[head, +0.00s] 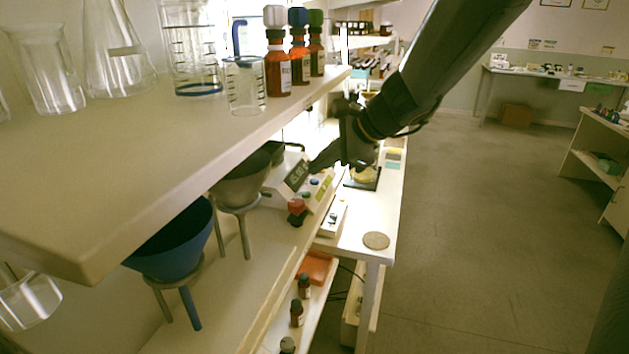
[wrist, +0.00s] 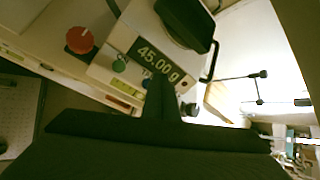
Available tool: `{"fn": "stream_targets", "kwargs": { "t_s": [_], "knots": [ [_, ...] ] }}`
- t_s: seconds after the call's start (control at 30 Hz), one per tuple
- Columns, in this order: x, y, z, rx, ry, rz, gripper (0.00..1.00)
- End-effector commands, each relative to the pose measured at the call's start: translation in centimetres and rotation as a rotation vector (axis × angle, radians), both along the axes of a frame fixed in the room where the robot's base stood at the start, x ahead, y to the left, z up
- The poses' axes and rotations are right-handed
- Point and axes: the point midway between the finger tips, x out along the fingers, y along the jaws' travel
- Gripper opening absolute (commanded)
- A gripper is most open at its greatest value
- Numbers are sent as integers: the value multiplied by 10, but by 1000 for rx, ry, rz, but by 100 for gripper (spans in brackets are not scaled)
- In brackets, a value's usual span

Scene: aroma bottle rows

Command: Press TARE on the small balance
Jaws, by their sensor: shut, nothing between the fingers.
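The small balance (head: 288,182) is a white box on the lower shelf, with a dark display and a dark pan. In the wrist view the balance (wrist: 128,28) shows tilted, and its display (wrist: 155,58) reads 45.00 g. A green button (wrist: 120,65) sits below the display's left end. A second, blue button with lettering beside it (wrist: 147,83) is partly covered by my fingers. My gripper (wrist: 161,84) is shut and empty, its tips just in front of the balance's button panel. In the head view my gripper (head: 316,166) reaches the balance from the upper right. I cannot tell whether the tips touch a button.
A red knob (wrist: 80,40) is beside the balance. Glassware and brown bottles (head: 278,72) line the upper shelf (head: 150,150). Open floor (head: 490,210) lies to the right.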

Motion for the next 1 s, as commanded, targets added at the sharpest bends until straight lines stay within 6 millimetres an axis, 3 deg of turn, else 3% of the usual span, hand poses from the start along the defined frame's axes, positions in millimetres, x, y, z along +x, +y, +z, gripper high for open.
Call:
{"fn": "stream_targets", "kwargs": {
  "t_s": [1.0],
  "knots": [
    [0, 0, -10, 0, 0, 0, 0]
  ]
}}
